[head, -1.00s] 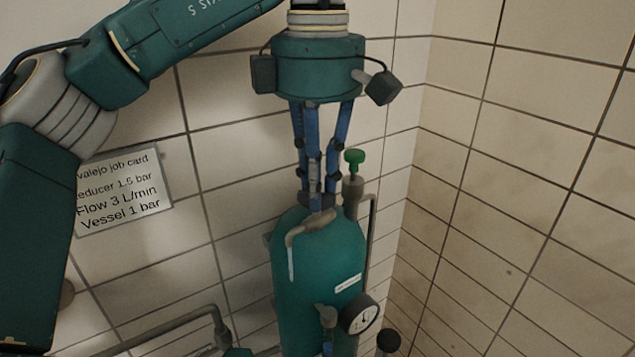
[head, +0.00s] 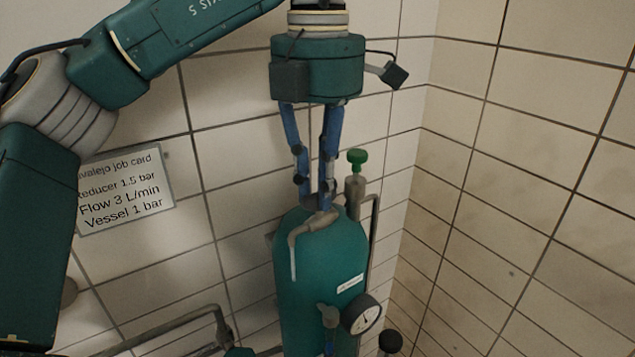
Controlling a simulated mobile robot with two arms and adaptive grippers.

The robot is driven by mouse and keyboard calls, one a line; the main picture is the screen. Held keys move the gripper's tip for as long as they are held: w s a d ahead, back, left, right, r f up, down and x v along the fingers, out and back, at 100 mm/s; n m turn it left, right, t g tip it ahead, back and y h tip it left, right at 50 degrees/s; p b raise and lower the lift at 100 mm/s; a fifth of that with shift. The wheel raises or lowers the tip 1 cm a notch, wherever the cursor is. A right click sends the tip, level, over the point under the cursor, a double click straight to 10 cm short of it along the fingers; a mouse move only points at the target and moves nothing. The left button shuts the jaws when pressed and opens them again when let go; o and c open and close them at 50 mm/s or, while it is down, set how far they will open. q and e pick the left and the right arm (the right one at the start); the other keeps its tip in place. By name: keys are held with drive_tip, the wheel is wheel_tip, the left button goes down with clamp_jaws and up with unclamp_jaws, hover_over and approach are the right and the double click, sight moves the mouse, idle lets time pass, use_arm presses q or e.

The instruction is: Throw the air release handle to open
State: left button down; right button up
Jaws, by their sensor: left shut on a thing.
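A teal vessel (head: 322,265) with a rounded top stands near the wall corner. My left gripper (head: 324,204) points straight down over its top, with blue fingers shut on a small grey handle (head: 328,216) there. The fingertips hide part of this handle. A bent grey spout (head: 295,240) runs from the handle area to the left and down the vessel's front. A green knob (head: 357,160) on a grey fitting stands just right of the fingers, apart from them. My right gripper is not in view.
A round pressure gauge (head: 361,314) sits on the vessel's lower right, with a dark round knob (head: 390,341) beyond it. A grey pipe (head: 170,325) runs along the lower left. A job card (head: 125,190) hangs on the tiled wall. The right side is clear.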

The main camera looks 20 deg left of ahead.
use_arm(q)
drive_tip(key=shift+w+r+n, duration=0.1)
drive_tip(key=shift+r+n, duration=0.15)
drive_tip(key=shift+n, duration=0.05)
drive_tip(key=c, duration=1.7)
unclamp_jaws()
drive_tip(key=shift+f, duration=0.15)
drive_tip(key=shift+r, duration=6)
